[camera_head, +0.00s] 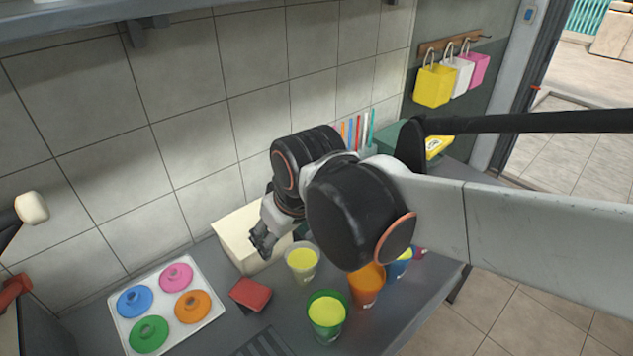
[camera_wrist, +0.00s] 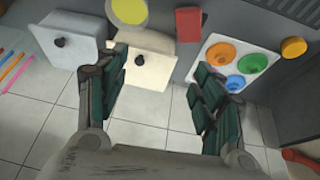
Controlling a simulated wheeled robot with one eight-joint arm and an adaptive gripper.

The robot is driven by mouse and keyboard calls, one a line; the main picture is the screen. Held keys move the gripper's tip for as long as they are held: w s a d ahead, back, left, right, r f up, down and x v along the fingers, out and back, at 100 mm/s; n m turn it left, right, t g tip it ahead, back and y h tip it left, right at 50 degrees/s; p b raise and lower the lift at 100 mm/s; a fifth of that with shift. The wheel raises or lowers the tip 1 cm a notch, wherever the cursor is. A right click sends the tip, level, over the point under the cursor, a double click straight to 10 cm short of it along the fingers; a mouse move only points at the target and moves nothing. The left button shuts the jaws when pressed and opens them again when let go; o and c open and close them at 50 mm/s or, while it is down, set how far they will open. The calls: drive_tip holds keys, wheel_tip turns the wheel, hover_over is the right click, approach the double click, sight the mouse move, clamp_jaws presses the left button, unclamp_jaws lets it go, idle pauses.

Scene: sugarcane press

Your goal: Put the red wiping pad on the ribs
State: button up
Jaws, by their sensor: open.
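The red wiping pad (camera_head: 251,294) lies flat on the grey counter, between the lid tray and the cream box; it also shows at the top of the wrist view (camera_wrist: 188,24). Dark ribs (camera_head: 262,343) are set in the counter nearer the camera, partly cut off by the lower edge of the head view. My gripper (camera_head: 262,243) is above the cream box, behind the pad and apart from it. In the wrist view, my gripper's fingers (camera_wrist: 160,85) are spread with nothing between them.
A white tray (camera_head: 118,312) with colored lids is left of the pad. A cream box (camera_head: 235,232) stands behind it. A pale cup (camera_head: 302,265), a green cup (camera_head: 327,318) and an orange cup (camera_head: 367,285) stand to the right. The tiled wall closes off the back.

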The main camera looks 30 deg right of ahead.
drive_tip(key=shift+s+d+r+m+t, duration=0.35)
drive_tip(key=shift+s+d+t, duration=0.1)
drive_tip(key=shift+s, duration=0.3)
drive_tip(key=shift+s+d+r+m+t, duration=0.3)
drive_tip(key=shift+s+d+m+t, duration=0.1)
drive_tip(key=shift+s, duration=0.35)
drive_tip(key=shift+s+d+r+m+t, duration=0.35)
drive_tip(key=shift+s+d, duration=0.1)
drive_tip(key=shift+s, duration=0.3)
drive_tip(key=shift+f, duration=0.1)
